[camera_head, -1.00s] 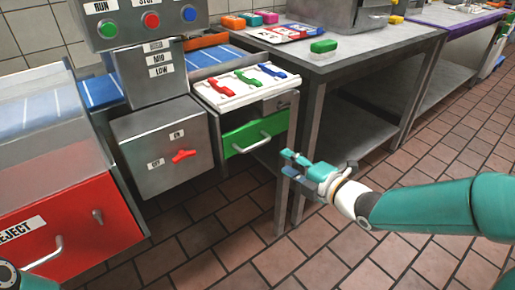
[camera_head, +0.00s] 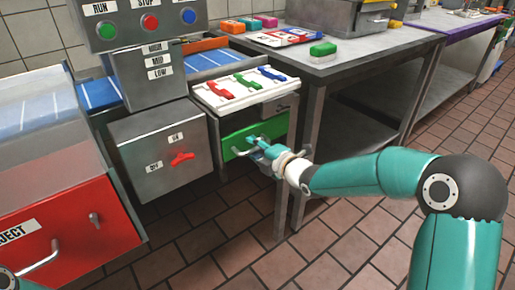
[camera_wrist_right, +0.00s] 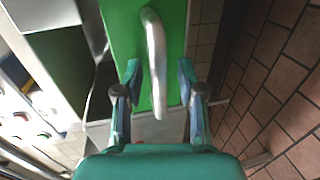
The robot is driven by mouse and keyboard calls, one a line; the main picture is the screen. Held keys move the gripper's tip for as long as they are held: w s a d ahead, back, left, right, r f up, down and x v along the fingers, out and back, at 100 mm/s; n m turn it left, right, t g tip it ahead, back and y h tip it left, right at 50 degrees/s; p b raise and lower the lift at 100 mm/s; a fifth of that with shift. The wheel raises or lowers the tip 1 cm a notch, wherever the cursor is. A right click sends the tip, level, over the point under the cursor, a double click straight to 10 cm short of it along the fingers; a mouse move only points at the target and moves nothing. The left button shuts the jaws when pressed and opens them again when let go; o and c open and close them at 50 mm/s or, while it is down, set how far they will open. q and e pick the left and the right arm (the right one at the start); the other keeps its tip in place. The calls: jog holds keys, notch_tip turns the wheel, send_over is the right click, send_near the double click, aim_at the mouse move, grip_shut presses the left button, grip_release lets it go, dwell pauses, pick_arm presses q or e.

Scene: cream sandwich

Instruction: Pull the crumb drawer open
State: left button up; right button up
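The green-fronted drawer (camera_head: 262,126) under the tool tray has a curved metal handle (camera_head: 240,151); no label on it can be read, so I take it for the crumb drawer. It appears shut. My right gripper (camera_head: 257,144) is at this handle. In the right wrist view, its two fingers (camera_wrist_right: 158,88) are apart, one on each side of the handle (camera_wrist_right: 155,62), with gaps showing between fingers and bar. The green front (camera_wrist_right: 120,25) fills the upper middle there. In the head view the arm hides part of the handle. My left gripper is out of view.
A white tray (camera_head: 262,93) with red, green and blue tools sits above the drawer. Left are a grey box with a red switch (camera_head: 182,159) and a red REJECT bin (camera_head: 70,240). A steel table (camera_head: 350,58) stands right. The tiled floor (camera_head: 345,235) in front is free.

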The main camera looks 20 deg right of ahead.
grip_shut()
dwell(0.4)
